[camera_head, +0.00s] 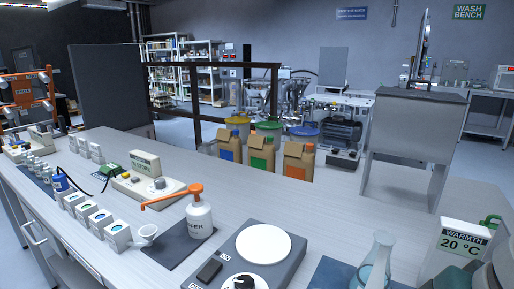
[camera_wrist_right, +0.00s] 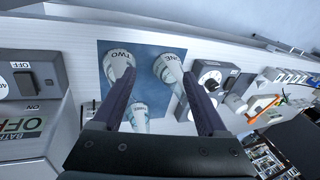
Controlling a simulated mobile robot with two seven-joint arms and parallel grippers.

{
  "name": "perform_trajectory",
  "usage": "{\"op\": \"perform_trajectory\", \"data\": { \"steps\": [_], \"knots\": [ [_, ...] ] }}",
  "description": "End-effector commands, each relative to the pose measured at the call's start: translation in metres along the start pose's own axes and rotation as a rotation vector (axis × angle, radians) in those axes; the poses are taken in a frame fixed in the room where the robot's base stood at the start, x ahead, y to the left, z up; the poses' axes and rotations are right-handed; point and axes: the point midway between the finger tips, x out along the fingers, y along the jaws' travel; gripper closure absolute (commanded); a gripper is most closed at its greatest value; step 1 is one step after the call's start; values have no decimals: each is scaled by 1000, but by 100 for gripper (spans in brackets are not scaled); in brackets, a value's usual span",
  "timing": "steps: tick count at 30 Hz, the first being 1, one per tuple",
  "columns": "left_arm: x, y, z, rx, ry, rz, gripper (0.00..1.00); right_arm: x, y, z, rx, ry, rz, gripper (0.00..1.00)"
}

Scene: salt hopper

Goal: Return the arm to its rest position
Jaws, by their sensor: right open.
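My right gripper (camera_wrist_right: 160,75) is open in the right wrist view, its two dark fingers apart with nothing held between them. Beyond the fingers, flasks marked ONE (camera_wrist_right: 167,68) and TWO (camera_wrist_right: 118,65) and a third flask (camera_wrist_right: 139,112) stand on a blue mat (camera_wrist_right: 145,48). The fingers overlap parts of the flasks in this view; contact cannot be made out. The head view shows a clear flask (camera_head: 377,262) at the bench's front edge, cut off below. My left gripper is not in view, and neither gripper can be made out in the head view.
A stirrer with a white plate (camera_head: 263,244) stands left of the flask mat. A white bottle with an orange lever (camera_head: 199,219) stands farther left. A WARMTH display (camera_head: 463,240) stands at right. Brown containers (camera_head: 298,160) stand behind the bench. Bare bench lies mid-view.

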Motion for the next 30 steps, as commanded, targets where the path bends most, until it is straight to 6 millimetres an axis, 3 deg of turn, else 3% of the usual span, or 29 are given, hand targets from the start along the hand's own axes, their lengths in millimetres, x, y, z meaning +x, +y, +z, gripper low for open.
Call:
{"op": "perform_trajectory", "data": {
  "steps": [1,3,8,16,18,26,30],
  "knots": [
    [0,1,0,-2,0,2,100,5,4,15,-84,5,-23,24],
    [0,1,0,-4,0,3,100,7,13,25,-200,40,-30,24],
    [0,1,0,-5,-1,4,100,6,44,40,-397,99,24,24],
    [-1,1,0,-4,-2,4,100,-8,110,64,-646,109,217,24],
    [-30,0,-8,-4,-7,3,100,-37,96,56,-647,119,208,24],
    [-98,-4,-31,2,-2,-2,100,-104,73,49,-647,117,206,24],
    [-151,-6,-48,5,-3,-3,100,-156,56,44,-647,117,205,24]
  ]
}}
